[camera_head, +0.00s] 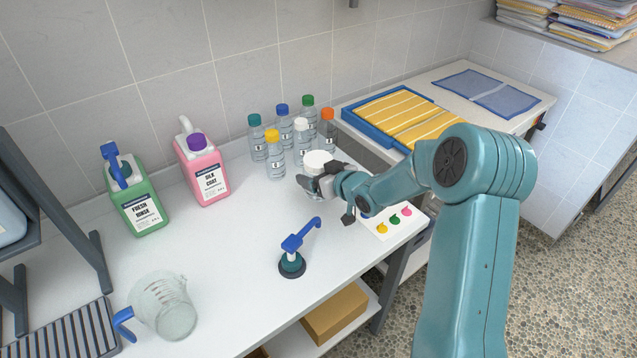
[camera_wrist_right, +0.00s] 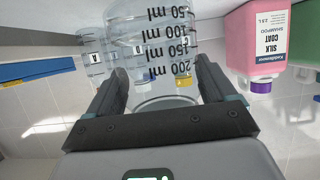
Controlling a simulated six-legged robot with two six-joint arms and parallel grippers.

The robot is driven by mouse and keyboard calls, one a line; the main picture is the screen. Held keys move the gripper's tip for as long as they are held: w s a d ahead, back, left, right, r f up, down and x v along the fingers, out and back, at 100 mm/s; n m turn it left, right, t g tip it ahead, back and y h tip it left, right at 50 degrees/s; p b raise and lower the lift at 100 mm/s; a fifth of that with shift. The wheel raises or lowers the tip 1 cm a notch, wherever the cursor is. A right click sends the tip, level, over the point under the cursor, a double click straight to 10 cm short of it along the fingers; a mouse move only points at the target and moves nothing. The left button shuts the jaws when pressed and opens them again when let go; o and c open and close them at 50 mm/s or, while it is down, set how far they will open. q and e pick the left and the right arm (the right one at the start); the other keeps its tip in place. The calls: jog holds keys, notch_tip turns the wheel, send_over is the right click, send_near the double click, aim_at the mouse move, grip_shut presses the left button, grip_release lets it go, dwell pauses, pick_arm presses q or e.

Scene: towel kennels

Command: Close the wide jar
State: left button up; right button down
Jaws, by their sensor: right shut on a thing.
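A clear wide jar with black ml marks (camera_wrist_right: 160,45) stands between the fingers of my right gripper (camera_wrist_right: 160,90) in the right wrist view, where it appears upside down. In the head view my right gripper (camera_head: 316,186) is shut on this jar near the bottles, and its fingers hide most of the jar. A white round piece that looks like a lid (camera_head: 317,159) shows just behind and above the gripper. I cannot tell whether it sits on the jar. My left gripper is in neither view.
Several capped bottles (camera_head: 276,158) stand close behind the gripper. A pink jug (camera_head: 203,172), a green jug (camera_head: 138,200), a blue-handled measuring jug (camera_head: 170,308) and a blue pump (camera_head: 292,262) are on the white counter. A card with coloured dots (camera_head: 395,222) lies right.

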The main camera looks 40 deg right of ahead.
notch_tip(320, 180, down, 3)
jog(key=shift+f, duration=0.1)
grip_release()
jog(key=shift+r, duration=0.2)
jog(key=v, duration=1.2)
